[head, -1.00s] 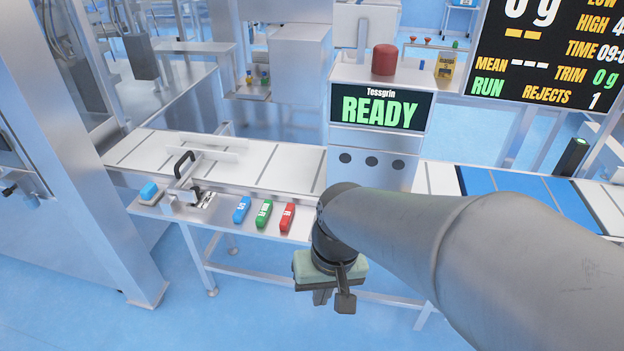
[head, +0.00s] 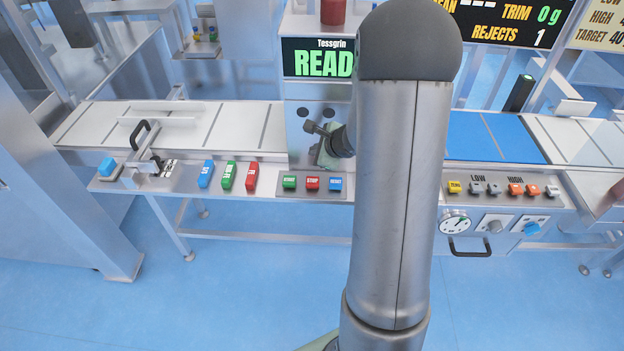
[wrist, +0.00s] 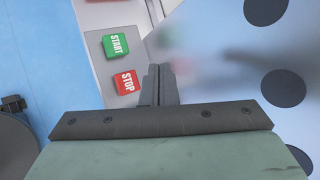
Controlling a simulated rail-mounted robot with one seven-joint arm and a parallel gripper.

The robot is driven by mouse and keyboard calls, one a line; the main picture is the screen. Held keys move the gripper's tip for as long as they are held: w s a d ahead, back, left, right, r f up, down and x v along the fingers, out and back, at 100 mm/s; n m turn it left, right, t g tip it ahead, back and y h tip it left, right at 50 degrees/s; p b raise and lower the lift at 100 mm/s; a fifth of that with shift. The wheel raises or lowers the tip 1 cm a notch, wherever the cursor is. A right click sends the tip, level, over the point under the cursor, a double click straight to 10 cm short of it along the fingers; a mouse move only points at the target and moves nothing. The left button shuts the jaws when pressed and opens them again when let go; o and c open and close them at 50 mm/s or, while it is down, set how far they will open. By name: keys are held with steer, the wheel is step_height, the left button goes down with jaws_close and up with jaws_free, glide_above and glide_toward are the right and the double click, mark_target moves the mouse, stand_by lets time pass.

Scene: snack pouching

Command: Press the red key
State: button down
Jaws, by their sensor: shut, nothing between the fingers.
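The red STOP key (head: 312,184) sits between the green START key (head: 289,182) and a blue key (head: 335,184) on a small panel at the front of the READY machine. In the wrist view, the red STOP key (wrist: 127,82) lies just left of my fingers, below the green START key (wrist: 115,45). Another red piece (head: 252,176) lies farther left, beside a green and a blue one. My gripper (head: 311,127) is shut and empty, above and behind the panel keys, close to the machine's front. Its shut fingers (wrist: 158,85) appear apart from the STOP key.
The READY machine (head: 300,98) stands right behind the panel. A conveyor (head: 235,125) runs left, with a black-handled fixture (head: 140,140). A second key panel (head: 500,190) with a dial is at right. A red dome (head: 333,11) tops the machine. My arm hides part of the middle.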

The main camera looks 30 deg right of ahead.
steer(key=shift+f, duration=0.15)
steer(key=b, duration=0.6)
glide_above(315, 183)
step_height(315, 183, down, 7)
steer(key=shift+d+f, duration=0.1)
steer(key=shift+f+b, duration=0.7)
steer(key=shift+b, duration=0.1)
stand_by(1.1)
steer(key=shift+f+b, duration=0.4)
steer(key=shift+b, duration=0.35)
steer(key=shift+f+b, duration=0.5)
steer(key=shift+b, duration=0.15)
stand_by(0.5)
steer(key=shift+r, duration=0.15)
steer(key=shift+r+p, duration=0.6)
steer(key=shift+r, duration=0.2)
